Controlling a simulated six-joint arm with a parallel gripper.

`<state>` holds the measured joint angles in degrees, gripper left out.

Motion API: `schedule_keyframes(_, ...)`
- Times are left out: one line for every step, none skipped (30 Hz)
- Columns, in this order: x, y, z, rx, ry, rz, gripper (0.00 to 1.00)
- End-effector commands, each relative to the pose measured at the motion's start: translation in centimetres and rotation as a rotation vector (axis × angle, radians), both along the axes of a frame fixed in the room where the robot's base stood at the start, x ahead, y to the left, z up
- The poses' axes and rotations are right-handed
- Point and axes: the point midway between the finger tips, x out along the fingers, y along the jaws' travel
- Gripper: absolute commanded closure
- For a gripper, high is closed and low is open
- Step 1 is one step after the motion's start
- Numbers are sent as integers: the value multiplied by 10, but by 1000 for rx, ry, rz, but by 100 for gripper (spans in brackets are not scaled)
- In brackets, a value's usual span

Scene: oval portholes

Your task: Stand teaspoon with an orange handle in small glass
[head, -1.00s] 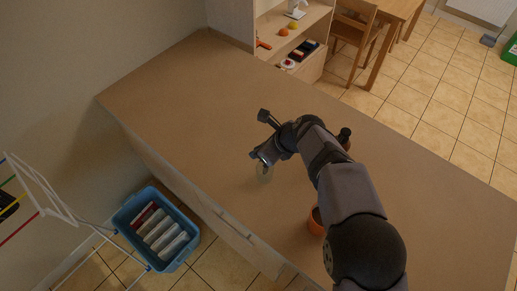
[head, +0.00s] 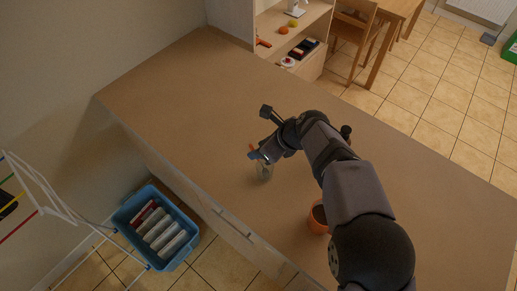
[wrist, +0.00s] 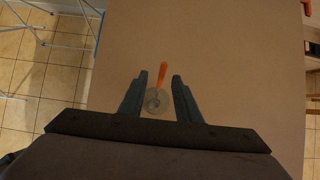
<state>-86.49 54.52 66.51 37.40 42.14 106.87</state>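The small glass (head: 265,173) stands on the brown counter just below my gripper. In the wrist view the glass (wrist: 157,104) shows as a pale round shape between the fingers. The teaspoon's orange handle (wrist: 161,75) rises from the glass and leans to the far side of it. The bowl end appears to be inside the glass. In the head view the orange handle (head: 252,148) shows just beside the fingers. My gripper (wrist: 158,82) is open, with one finger on each side of the spoon and a gap to both. The fingers partly cover the spoon in the head view.
A terracotta-coloured pot (head: 318,220) stands on the counter (head: 190,110) close beside my arm. The counter's left part is clear. A blue basket (head: 158,228) is on the floor in front, and a shelf (head: 292,40) stands behind.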

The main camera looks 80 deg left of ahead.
Motion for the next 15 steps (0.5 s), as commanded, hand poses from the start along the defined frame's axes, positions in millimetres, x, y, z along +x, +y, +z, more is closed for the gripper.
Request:
schedule_keyframes(3,-1,4,3,0,-2,69)
schedule_keyframes(4,-3,7,4,0,-2,69)
schedule_keyframes(6,-5,10,4,-1,-2,69)
schedule_keyframes(8,-6,14,4,0,-2,69)
schedule_keyframes(9,-8,17,5,-1,-1,69)
schedule_keyframes(11,-10,21,4,-1,-1,69)
schedule_keyframes(12,-11,24,4,-1,-1,69)
schedule_keyframes(14,-13,27,4,-1,-1,69)
schedule_keyframes(15,-15,31,4,-1,-1,69)
schedule_keyframes(17,-16,34,3,0,-2,69)
schedule_keyframes(18,-17,37,3,0,-2,69)
schedule_keyframes(20,-18,40,3,-1,-3,69)
schedule_keyframes(21,-20,42,3,0,-2,69)
schedule_keyframes(21,-21,44,2,0,-2,69)
schedule_keyframes(22,-22,46,2,0,-1,69)
